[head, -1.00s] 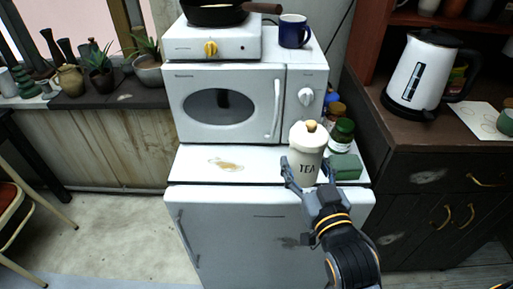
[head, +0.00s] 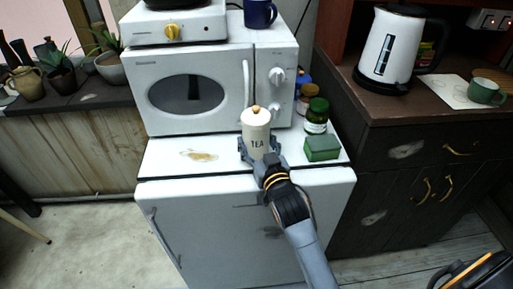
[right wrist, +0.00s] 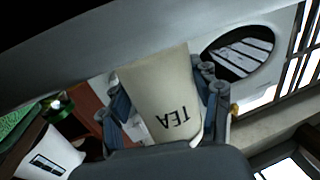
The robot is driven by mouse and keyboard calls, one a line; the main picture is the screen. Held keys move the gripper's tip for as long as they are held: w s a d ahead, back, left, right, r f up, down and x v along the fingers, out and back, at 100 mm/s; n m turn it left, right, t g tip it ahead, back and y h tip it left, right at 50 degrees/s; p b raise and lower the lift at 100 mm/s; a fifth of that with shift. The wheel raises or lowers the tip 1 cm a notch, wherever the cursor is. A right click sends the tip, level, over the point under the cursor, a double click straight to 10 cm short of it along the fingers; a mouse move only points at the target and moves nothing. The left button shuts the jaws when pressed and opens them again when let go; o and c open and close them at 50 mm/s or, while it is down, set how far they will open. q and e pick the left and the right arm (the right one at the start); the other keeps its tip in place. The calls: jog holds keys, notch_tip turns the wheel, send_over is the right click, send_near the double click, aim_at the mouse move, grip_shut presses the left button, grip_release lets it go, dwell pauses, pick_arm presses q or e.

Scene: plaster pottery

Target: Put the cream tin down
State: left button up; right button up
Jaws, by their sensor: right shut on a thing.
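The cream tin (head: 256,132), marked TEA and with a wooden knob on its lid, is upright over the white fridge top (head: 165,172), in front of the microwave. My right gripper (head: 258,150) is shut on its lower part, one finger on each side. I cannot tell whether its base touches the fridge top. The right wrist view shows the tin (right wrist: 165,105) upside down between the fingers of the right gripper (right wrist: 164,98). My left gripper is not in view.
A green box (head: 322,149) and a green-lidded jar (head: 317,116) stand right of the tin. The microwave (head: 195,90) is behind, with a burner (head: 180,25) on top. The left part of the fridge top is clear except for a brown stain (head: 199,155). A kettle (head: 388,50) stands on the right counter.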

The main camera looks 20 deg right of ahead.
jog(key=shift+f, duration=0.85)
jog(key=shift+f, duration=0.2)
jog(key=o, duration=1.2)
